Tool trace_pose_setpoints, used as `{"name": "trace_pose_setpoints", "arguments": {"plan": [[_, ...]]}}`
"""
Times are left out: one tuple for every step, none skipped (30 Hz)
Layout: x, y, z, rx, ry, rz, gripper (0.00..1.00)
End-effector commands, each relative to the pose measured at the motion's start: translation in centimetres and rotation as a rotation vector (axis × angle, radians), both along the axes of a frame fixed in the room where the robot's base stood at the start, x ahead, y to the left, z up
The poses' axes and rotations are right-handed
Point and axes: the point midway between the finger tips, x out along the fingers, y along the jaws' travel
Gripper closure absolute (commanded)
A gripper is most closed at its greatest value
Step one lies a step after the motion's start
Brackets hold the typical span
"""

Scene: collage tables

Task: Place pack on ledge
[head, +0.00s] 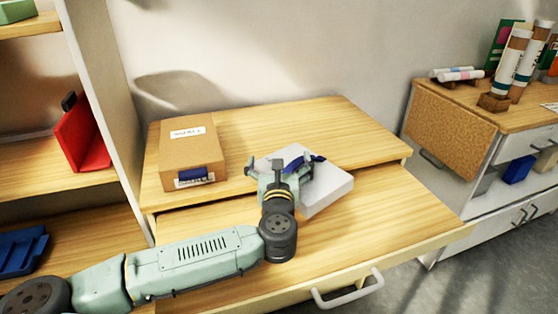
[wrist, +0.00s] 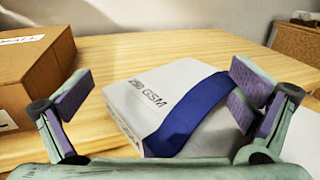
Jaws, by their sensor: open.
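A white pack (head: 330,192) with a blue band and the print "250 GSM" lies flat on the wooden desk, at the front edge of its raised back board (head: 290,118). I cannot tell whether it rests on that board or on the lower front surface (head: 370,220). It also shows in the wrist view (wrist: 175,85). My gripper (head: 285,163) is open above the pack's left part. In the wrist view my gripper (wrist: 160,92) has one finger left of the pack and the other at its right, by the blue band. Contact is unclear.
A brown cardboard box (head: 188,150) stands on the board, left of my gripper. A shelf unit (head: 100,100) with a red holder (head: 80,135) rises at the left. A cabinet (head: 480,140) with tubes stands at the right. The board behind the pack is bare.

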Motion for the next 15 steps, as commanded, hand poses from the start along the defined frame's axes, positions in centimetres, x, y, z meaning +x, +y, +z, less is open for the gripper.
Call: {"name": "trace_pose_setpoints", "arguments": {"plan": [[0.02,0.00,0.28,-0.001,-0.006,0.000,0.00],[0.03,0.00,0.28,-0.001,-0.006,0.000,0.00],[0.03,0.00,0.28,-0.001,-0.006,0.000,0.00],[0.04,-0.01,0.28,-0.001,-0.006,0.000,0.01],[0.04,-0.01,0.28,-0.001,-0.006,0.000,0.03],[0.05,-0.01,0.28,-0.001,-0.006,0.000,0.05],[0.05,-0.01,0.28,-0.001,-0.006,0.000,0.07],[0.05,0.00,0.28,-0.001,-0.006,0.000,0.09],[0.06,0.00,0.28,-0.001,-0.006,0.000,0.12],[0.06,0.00,0.28,-0.001,-0.006,0.000,0.14],[0.06,0.00,0.28,-0.001,-0.006,0.000,0.16],[0.06,0.01,0.28,-0.001,-0.006,0.000,0.19],[0.07,0.01,0.28,-0.001,-0.006,0.000,0.21],[0.07,0.01,0.28,-0.001,-0.006,0.000,0.23],[0.07,0.01,0.28,-0.001,-0.006,0.000,0.25]]}}
